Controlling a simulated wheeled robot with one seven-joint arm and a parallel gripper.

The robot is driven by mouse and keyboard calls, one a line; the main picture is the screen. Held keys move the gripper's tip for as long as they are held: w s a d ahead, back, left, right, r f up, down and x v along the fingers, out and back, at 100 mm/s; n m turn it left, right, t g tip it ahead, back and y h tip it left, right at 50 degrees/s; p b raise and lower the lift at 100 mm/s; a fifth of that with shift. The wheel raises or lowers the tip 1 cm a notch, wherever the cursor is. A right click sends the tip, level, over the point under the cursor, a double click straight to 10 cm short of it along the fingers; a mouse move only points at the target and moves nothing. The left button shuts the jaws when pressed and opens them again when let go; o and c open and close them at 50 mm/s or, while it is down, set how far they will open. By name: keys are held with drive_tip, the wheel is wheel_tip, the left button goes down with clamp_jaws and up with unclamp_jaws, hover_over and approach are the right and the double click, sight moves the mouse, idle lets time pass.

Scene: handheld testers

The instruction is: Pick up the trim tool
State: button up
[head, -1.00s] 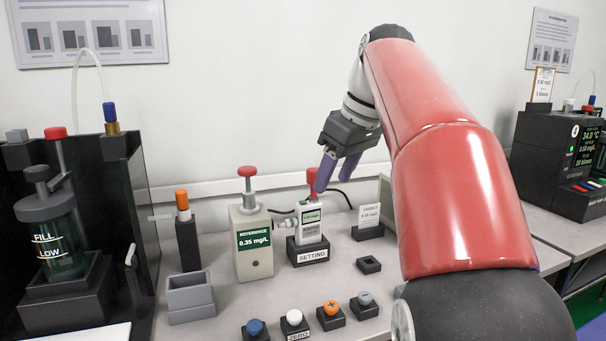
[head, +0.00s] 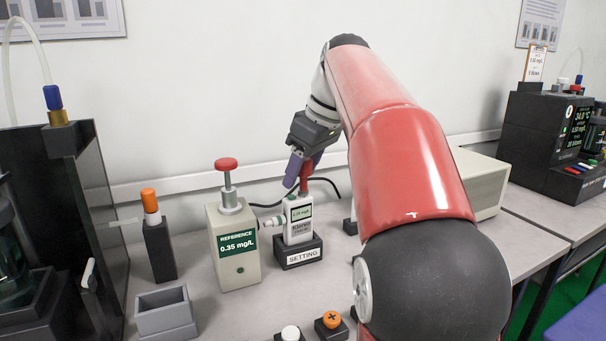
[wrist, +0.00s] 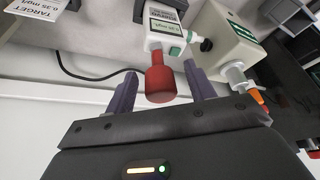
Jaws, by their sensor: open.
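A red handle (head: 306,178), apparently the trim tool, stands upright at the top of the white handheld tester (head: 299,212). The tester sits in a black stand labelled SETTING (head: 300,255). My gripper (head: 301,172) is at the red handle, its purple fingers partly covering it in the head view. In the wrist view the red handle (wrist: 160,82) lies between the two spread fingers of my gripper (wrist: 160,74), with a gap on each side. The gripper is open and holds nothing.
A REFERENCE block (head: 235,245) with a red knob stands close left of the tester. An orange-topped piece (head: 150,200) sits in a black holder further left. A grey open box (head: 164,310) and buttons (head: 331,322) are in front. A cable (wrist: 90,72) runs behind the tester.

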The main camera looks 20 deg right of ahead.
drive_tip(key=shift+w+a+f, duration=0.15)
drive_tip(key=shift+w+f, duration=0.05)
drive_tip(key=shift+f, duration=0.4)
drive_tip(key=c, duration=1)
drive_tip(key=shift+c, duration=0.2)
drive_tip(key=shift+r, duration=0.15)
